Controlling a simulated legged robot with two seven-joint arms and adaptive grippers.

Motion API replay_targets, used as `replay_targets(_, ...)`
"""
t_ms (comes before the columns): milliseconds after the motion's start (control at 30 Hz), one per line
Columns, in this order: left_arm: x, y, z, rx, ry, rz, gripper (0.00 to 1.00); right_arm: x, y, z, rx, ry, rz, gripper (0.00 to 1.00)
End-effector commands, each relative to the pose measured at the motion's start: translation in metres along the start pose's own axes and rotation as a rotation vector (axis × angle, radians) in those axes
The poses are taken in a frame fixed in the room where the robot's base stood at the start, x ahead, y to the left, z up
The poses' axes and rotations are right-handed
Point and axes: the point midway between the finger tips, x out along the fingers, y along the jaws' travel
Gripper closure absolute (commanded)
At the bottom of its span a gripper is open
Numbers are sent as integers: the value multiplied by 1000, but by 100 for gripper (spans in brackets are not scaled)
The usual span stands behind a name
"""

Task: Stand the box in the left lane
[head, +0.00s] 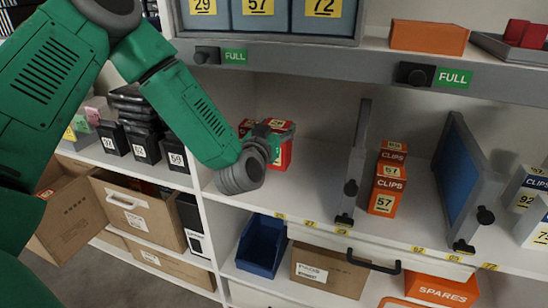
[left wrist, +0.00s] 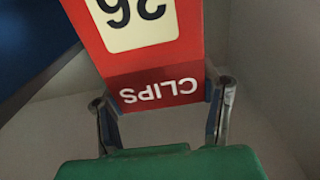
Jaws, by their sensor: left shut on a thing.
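My left gripper (head: 272,146) is in the left lane (head: 312,194) of the middle shelf, between the shelf's left wall and the first grey divider (head: 356,155). It is shut on a red box (head: 285,126), which is partly hidden behind my wrist in the head view. In the left wrist view the red box (left wrist: 148,62) sits between the two fingers of my left gripper (left wrist: 163,108). It shows "CLIPS" and "26" upside down. Whether its base touches the shelf is hidden. My right gripper is out of view.
Orange clips boxes (head: 387,188) stand in the lane right of the grey divider. A blue-faced divider (head: 457,170) and white boxes (head: 533,225) are further right. The upper shelf edge (head: 330,62) runs above my gripper. The left lane's front floor is clear.

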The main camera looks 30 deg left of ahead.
Motion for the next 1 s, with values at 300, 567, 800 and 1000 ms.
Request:
replay_targets(300,1,-2,40,-3,1,-1,95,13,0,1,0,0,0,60)
replay_targets(567,1,-1,73,-1,0,-1,95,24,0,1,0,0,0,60)
replay_targets(800,1,-1,72,-2,1,0,95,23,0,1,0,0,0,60)
replay_targets(1000,1,-2,75,-2,-1,-1,22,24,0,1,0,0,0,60)
